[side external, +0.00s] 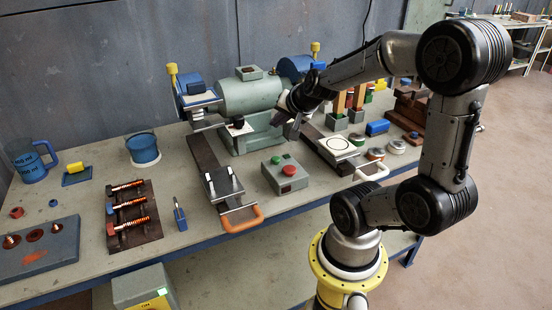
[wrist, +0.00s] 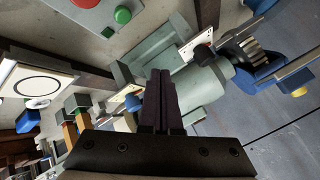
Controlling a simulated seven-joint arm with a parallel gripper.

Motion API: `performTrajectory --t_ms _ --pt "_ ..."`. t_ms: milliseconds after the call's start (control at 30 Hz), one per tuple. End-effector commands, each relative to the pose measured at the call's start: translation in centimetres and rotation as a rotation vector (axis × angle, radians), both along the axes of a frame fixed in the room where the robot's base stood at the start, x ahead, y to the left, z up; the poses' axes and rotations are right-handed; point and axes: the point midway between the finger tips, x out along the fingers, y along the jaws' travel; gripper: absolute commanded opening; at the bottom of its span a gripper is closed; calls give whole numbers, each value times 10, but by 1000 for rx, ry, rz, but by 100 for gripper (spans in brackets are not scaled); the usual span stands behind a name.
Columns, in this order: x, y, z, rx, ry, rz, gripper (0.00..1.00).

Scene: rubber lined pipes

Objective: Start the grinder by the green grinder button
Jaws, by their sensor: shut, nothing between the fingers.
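The green grinder button (side external: 276,160) sits beside a larger red button (side external: 289,169) on a grey control box (side external: 285,181) on the bench. In the wrist view the green button (wrist: 123,15) is at the top edge, with the red button partly cut off. The grey-green bench grinder (side external: 248,97), with blue wheel guards at both ends, stands behind the box. My gripper (side external: 277,119) is shut and empty, in the air in front of the grinder and above the box, apart from the button. Its dark fingers (wrist: 160,78) show in the wrist view.
A sliding rail with an orange handle (side external: 242,218) lies left of the box. Another rail with a white plate (side external: 339,145) lies to its right. Wooden-handled tools, tins and blocks crowd the bench's right. The space directly above the box looks clear.

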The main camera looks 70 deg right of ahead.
Motion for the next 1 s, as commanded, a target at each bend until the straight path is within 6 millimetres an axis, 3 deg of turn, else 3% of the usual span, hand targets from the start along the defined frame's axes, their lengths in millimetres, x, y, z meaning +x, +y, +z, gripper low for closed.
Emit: performTrajectory --t_ms 733,1000 --pt "0 0 -71 0 -1 1 0" --pt "0 0 -85 0 -1 1 0"
